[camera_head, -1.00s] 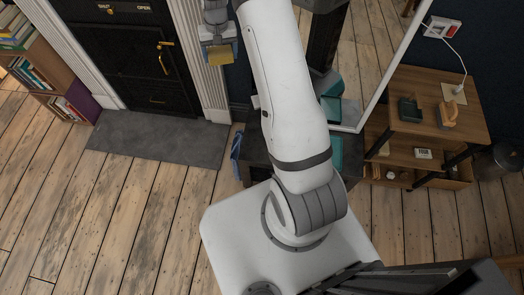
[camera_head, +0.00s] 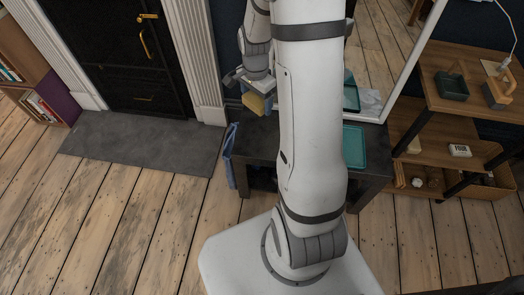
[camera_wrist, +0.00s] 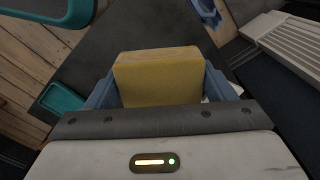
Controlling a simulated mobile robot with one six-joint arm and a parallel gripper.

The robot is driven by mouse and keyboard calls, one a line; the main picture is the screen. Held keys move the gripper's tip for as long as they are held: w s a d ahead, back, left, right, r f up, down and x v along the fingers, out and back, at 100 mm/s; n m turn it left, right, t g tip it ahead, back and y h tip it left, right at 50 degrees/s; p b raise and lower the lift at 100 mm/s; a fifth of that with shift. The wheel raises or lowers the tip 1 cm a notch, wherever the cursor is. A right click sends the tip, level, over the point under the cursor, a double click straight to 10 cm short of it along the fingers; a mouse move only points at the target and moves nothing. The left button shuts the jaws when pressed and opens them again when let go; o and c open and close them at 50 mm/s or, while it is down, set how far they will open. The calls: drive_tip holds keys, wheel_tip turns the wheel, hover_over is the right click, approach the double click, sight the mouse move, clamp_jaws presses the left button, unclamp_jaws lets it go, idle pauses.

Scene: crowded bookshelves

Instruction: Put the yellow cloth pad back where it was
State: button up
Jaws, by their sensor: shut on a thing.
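The yellow cloth pad (camera_head: 256,104) is held in my gripper (camera_head: 254,98), above the left back part of a low dark table (camera_head: 258,140). In the wrist view the pad (camera_wrist: 158,78) stands out as a thick block between the two blue-grey fingers of my gripper (camera_wrist: 160,90), which is shut on it. The dark table top (camera_wrist: 130,35) lies beyond the pad. Whether the pad touches the table cannot be told. My arm hides part of the table in the head view.
A teal tray (camera_head: 353,147) lies on the table's right side. A blue cloth (camera_head: 231,155) hangs at its left edge. A large mirror (camera_head: 385,60) stands behind, a wooden shelf unit (camera_head: 470,100) at right. The table's left front looks clear.

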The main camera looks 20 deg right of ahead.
drive_tip(key=m+b, duration=0.2)
drive_tip(key=b, duration=0.1)
hover_over(262, 139)
wheel_tip(262, 139, down, 5)
wheel_tip(262, 139, down, 10)
drive_tip(key=b, duration=0.4)
drive_tip(key=shift+r, duration=0.15)
